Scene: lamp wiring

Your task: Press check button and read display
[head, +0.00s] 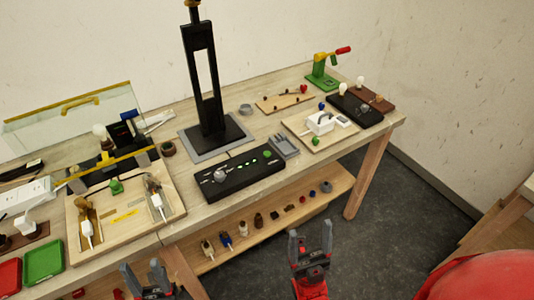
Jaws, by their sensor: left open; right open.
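A black control box (241,176) lies near the front edge of the workbench, below a tall black stand. Its top has a grey knob (220,176), a row of small green lights (240,166) and a round green button (267,154) at its right end. Any lettering or reading on it is too small to make out. My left gripper (141,268) is open and empty at the bottom edge, in front of the bench. My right gripper (311,235) is open and empty in front of the lower shelf, to the lower right of the box. Neither gripper touches the box.
The tall black stand (193,95) rises behind the box. A grey tray (284,146) sits just right of it. A wooden board (90,220) with sockets lies to its left. Small parts stand on the lower shelf (335,186). A red rounded object (490,280) fills the lower right corner.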

